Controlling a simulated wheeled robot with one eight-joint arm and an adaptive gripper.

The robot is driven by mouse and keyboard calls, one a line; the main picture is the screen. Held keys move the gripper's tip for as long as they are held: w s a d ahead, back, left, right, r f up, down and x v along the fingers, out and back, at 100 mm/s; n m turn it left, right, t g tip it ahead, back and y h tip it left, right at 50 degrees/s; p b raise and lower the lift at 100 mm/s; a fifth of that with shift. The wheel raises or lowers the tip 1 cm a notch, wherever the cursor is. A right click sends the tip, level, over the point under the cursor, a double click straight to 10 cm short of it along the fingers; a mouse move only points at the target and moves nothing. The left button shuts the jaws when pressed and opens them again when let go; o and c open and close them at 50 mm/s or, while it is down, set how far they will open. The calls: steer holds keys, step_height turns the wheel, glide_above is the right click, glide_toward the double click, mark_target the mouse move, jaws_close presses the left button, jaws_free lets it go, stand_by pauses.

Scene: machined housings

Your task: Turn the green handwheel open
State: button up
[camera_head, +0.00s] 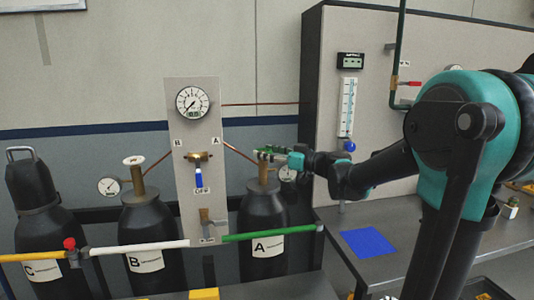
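The green handwheel (263,153) sits on top of the brass valve stem of the black cylinder labelled A (263,215). Only a small green part of it shows. My gripper (276,153) reaches in from the right at the height of the wheel, with its fingers at or over it. The fingers are small and overlap the wheel, so I cannot tell whether they are open, shut or touching it.
Cylinder B (150,225) has a white handwheel (133,160); cylinder C (35,190) stands at far left. A panel (197,120) with a gauge and blue-handled valve stands behind. Coloured pipes (140,247) cross in front. A bench (430,240) with a blue mat lies right.

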steer(key=shift+c, duration=1.4)
steer(key=shift+g, duration=0.3)
steer(key=n+g, duration=0.1)
steer(key=g, duration=0.1)
steer(key=n+g+y, duration=0.1)
steer(key=n, duration=0.1)
steer(key=shift+w+d+g+y, duration=0.15)
steer(key=shift+w+g+y, duration=0.15)
steer(key=shift+w+g, duration=0.1)
steer(key=n+g, duration=0.2)
steer(key=g, duration=0.1)
steer(key=n+g, duration=0.2)
steer(key=g, duration=0.2)
steer(key=shift+w, duration=0.2)
steer(key=shift+w+n+g+h, duration=0.15)
steer(key=shift+n+g+h, duration=0.35)
steer(key=shift+n+g, duration=1.6)
steer(key=shift+g, duration=0.7)
steer(key=o, duration=1.2)
steer(key=shift+c, duration=0.2)
